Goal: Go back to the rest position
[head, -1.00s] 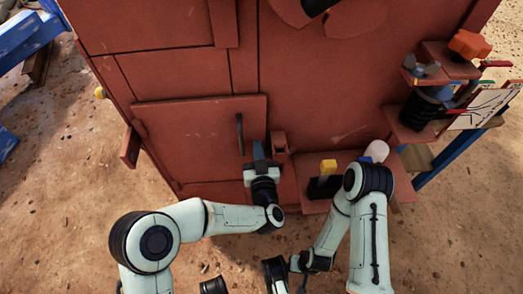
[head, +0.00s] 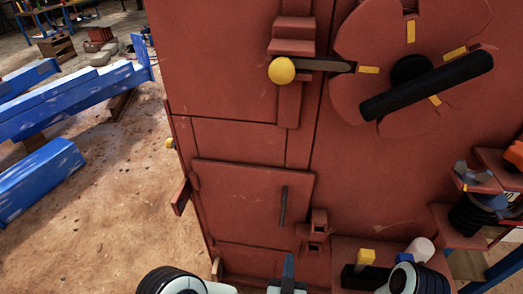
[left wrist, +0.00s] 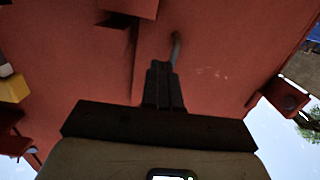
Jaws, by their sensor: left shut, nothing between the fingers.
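My left gripper (head: 288,266) is at the bottom of the head view, in front of the lower part of the red machine's door (head: 240,205). The door looks closed. The gripper's fingers are together and hold nothing; they also show shut in the left wrist view (left wrist: 163,84). The dark door handle (head: 283,206) stands just above the fingers in the head view. In the left wrist view the handle (left wrist: 176,48) is beyond the fingertips; contact cannot be judged. Part of my right arm (head: 418,281) shows at the bottom right, but its gripper is out of view.
A small red bracket (head: 319,227) sits right of the handle. A flywheel with a black bar (head: 427,86) is above. Blue beams (head: 60,105) lie left; sandy ground there is open.

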